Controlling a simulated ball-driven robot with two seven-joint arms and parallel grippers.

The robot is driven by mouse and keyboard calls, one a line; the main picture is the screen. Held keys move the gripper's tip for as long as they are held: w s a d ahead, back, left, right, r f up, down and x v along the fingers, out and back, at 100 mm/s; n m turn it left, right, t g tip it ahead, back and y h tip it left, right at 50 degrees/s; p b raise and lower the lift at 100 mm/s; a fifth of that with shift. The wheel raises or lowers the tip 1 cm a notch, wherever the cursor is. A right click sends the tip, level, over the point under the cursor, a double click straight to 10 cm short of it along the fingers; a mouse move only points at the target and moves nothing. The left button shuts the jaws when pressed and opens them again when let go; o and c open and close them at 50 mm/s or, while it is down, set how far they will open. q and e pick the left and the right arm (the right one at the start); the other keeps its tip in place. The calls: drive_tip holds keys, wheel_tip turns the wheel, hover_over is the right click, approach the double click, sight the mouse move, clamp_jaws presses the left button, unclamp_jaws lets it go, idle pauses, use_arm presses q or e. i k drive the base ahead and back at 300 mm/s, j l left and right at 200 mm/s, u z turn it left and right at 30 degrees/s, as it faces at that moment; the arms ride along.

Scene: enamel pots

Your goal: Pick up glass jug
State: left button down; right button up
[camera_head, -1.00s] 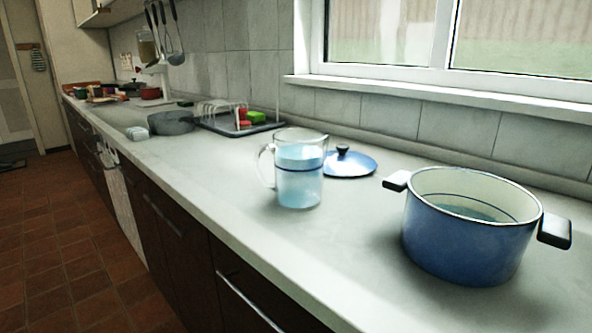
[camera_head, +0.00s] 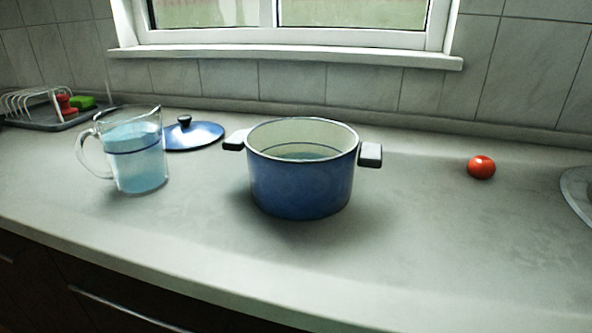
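The glass jug (camera_head: 138,160) stands upright on the counter at the left of the head view. It is clear, holds bluish liquid, and its handle (camera_head: 92,155) points left. A blue enamel pot (camera_head: 300,185) with two dark side handles stands to its right, in the middle of the view. The pot is open and has liquid inside. Neither of my grippers is in view.
A blue lid (camera_head: 196,136) with a dark knob lies just behind and right of the jug. A dish rack on a tray (camera_head: 75,119) is at the far left. A tomato (camera_head: 481,167) and a round metal edge (camera_head: 577,190) are on the right. The counter (camera_head: 420,230) is clear in front.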

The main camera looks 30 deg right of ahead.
sight(131, 138)
drive_tip(key=i+j+z, duration=0.1)
drive_tip(key=z, duration=0.25)
drive_tip(key=i+j+z, duration=0.1)
drive_tip(key=z, duration=0.2)
drive_tip(key=i+j+z, duration=0.1)
drive_tip(key=z, duration=0.25)
drive_tip(key=j, duration=0.3)
drive_tip(key=i+z, duration=0.05)
